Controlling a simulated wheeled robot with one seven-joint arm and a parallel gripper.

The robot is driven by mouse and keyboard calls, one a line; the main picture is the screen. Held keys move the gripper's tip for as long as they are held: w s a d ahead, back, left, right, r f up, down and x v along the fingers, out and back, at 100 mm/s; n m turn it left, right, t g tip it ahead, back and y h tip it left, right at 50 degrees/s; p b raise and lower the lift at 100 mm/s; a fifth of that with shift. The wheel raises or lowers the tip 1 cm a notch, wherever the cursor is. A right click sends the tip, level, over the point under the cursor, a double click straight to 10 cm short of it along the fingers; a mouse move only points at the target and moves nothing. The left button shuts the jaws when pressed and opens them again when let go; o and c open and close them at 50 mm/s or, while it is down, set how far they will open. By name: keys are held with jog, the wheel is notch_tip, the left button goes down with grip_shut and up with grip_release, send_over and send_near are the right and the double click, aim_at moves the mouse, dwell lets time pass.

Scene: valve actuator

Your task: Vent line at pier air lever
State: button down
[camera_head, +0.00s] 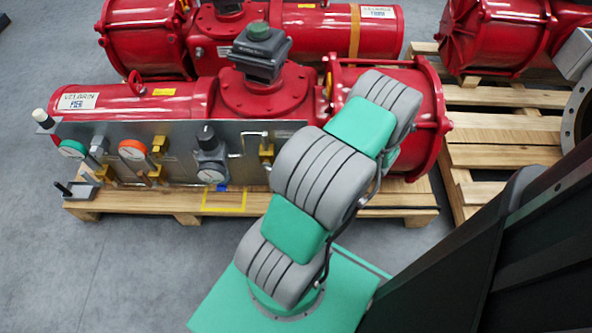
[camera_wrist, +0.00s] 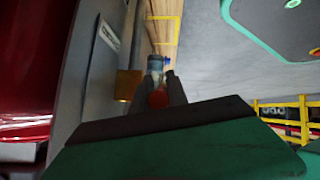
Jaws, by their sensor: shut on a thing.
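In the wrist view my gripper's dark fingers (camera_wrist: 172,90) are closed around a small red-orange piece (camera_wrist: 158,98), which looks like the lever. A blue and grey fitting (camera_wrist: 157,63) lies just beyond it, partly hidden by the fingers. A brass block (camera_wrist: 126,85) sits to the left on the grey panel (camera_wrist: 85,70). In the head view the panel (camera_head: 187,133) carries gauges and brass fittings in front of a red actuator (camera_head: 140,106). My arm hides the gripper and the lever there.
The actuator rests on a wooden pallet (camera_head: 120,209) with a yellow outline (camera_head: 238,207). A grey regulator (camera_head: 210,152) and an orange-rimmed gauge (camera_head: 132,150) stick out from the panel. More red actuators stand behind. Grey floor at the front left is clear.

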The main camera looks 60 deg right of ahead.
dwell(0.4)
jog(key=c, duration=1.3)
grip_release()
jog(key=p+v, duration=0.1)
jog(key=v, duration=0.6)
jog(key=shift+s+r+p, duration=0.2)
jog(key=shift+s+p, duration=0.05)
jog(key=shift+p, duration=0.1)
